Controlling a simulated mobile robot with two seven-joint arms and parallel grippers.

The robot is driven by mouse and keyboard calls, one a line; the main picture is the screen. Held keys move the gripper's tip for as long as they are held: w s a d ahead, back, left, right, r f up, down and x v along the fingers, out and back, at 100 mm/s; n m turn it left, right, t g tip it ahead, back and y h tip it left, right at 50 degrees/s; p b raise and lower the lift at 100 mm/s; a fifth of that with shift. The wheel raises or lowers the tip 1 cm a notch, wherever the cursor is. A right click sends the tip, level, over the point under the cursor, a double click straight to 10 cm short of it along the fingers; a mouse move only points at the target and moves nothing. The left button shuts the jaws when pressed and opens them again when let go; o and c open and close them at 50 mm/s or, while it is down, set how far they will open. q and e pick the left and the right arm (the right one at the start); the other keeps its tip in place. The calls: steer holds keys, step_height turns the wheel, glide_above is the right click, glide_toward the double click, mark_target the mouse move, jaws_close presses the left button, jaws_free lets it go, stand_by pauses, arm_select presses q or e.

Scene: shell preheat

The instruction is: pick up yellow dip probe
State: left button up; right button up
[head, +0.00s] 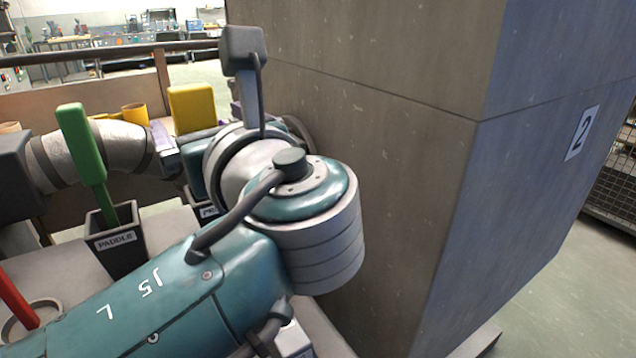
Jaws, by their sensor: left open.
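The yellow dip probe shows as a blocky yellow handle (192,106) left of centre in the head view. Its lower part is hidden behind my left wrist. A dark holder (207,211) with a partly covered label shows below the wrist. My left gripper (198,124) is at the yellow handle, with a pale purple finger part on its left and another at its right. The jaws are open and appear to be on either side of the handle. Whether they touch it cannot be told. My right gripper is not in view.
A green paddle (83,150) stands in a black holder (117,245) labelled PADDLE. A red rod (14,298) stands at the lower left. A large grey block (400,150) marked 2 fills the right.

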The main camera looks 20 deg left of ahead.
mark_target(194, 103)
arm_select(q)
steer(key=shift+m, duration=0.3)
steer(key=x, duration=0.5)
steer(key=b+x, duration=0.1)
steer(key=x, duration=0.4)
steer(key=shift+w+d+r, duration=0.2)
steer(key=shift+w, duration=0.1)
steer(key=c, duration=1.4)
